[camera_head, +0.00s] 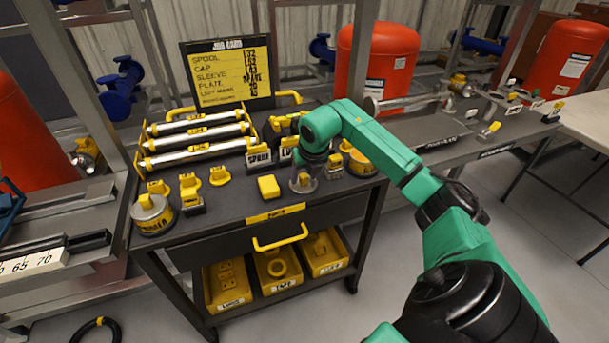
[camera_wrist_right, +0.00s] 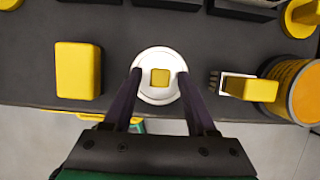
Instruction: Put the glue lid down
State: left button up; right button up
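The glue lid is a pale round disc (camera_wrist_right: 160,95) with a square yellow knob at its centre. In the head view the lid (camera_head: 303,187) shows at the front of the dark cart top, under my right gripper (camera_head: 306,176). In the wrist view my right gripper (camera_wrist_right: 160,76) has its fingers apart on either side of the lid, with gaps between them and the knob. The lid looks flat on the cart top. My left gripper is not in view.
A yellow block (camera_wrist_right: 77,70) lies left of the lid. A yellow-handled brush (camera_wrist_right: 250,89) lies between lid and can. A lidded can (camera_head: 152,215) stands at the cart's left corner. A rack of silver tubes (camera_head: 198,136) and labelled holders stand behind.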

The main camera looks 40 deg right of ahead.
jog(key=v, duration=1.2)
jog(key=shift+r, duration=0.25)
jog(key=shift+w+a, duration=0.1)
